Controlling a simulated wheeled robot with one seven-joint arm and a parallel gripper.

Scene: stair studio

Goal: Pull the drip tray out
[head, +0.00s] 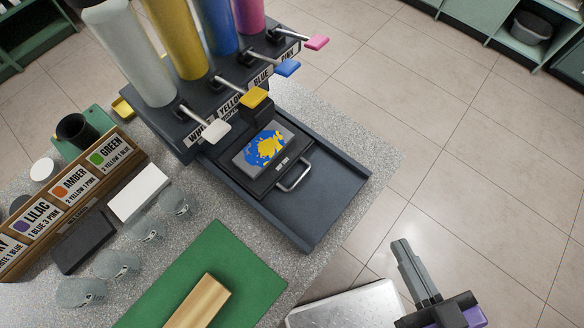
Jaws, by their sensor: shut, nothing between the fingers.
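The drip tray (266,183) is a dark tray with a metal loop handle (296,176) on its front. It lies on a dark flat runway (325,205) with raised sides, in front of the dispenser. A light pad with blue and yellow paint (265,150) lies in the tray. The tray's back end is close to the dispenser's front, and part of it is hidden there. My gripper (403,250) is at the lower right, shut and empty, off the speckled counter's edge and well apart from the handle.
The dispenser (195,115) holds white, yellow, blue and pink tubes with levers. A green mat (215,260) with a wooden block (198,305), several clear cups (145,228) and a labelled card rack (75,200) stand left. The runway before the handle is clear.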

